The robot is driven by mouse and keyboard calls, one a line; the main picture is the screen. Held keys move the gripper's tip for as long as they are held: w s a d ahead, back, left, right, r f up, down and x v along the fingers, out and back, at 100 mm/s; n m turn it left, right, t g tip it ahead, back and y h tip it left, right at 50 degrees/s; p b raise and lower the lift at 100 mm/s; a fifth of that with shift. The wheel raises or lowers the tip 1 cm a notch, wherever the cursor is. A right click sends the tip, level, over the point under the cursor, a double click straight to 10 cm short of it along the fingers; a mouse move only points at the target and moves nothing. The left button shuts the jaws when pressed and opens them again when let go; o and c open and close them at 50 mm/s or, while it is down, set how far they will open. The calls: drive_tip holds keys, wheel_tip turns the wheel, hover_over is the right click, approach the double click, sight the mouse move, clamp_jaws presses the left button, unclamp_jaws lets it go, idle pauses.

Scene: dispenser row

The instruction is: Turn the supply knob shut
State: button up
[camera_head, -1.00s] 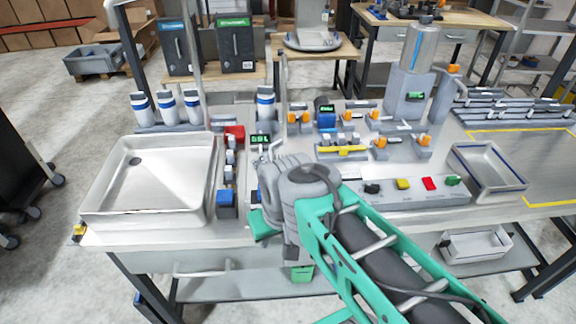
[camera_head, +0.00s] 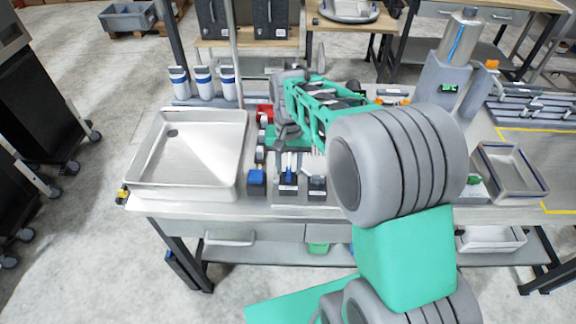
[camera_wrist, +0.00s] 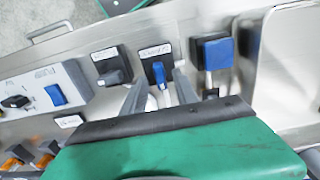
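A knob with a blue handle on a black square base (camera_head: 289,174) sits at the front of the bench, right of the sink. It also shows in the wrist view (camera_wrist: 158,72), with a small label beside it that I cannot read surely. A second knob, grey on black (camera_head: 317,184), stands to its right and also shows in the wrist view (camera_wrist: 111,70). I cannot tell by label which is the supply knob. My gripper (camera_wrist: 162,84) is open, its two grey fingers apart and pointing at the blue-handled knob. Contact is not visible. In the head view my gripper (camera_head: 291,160) is just behind that knob.
A blue block (camera_head: 257,177) stands close left of the blue-handled knob. The sink (camera_head: 190,150) is further left, and white bottles (camera_head: 204,82) stand behind it. In the wrist view a white panel with a blue switch (camera_wrist: 55,94) lies left of the knobs. My arm hides much of the bench.

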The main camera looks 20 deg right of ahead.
drive_tip(key=shift+f, duration=0.75)
drive_tip(key=shift+c, duration=0.3)
clamp_jaws()
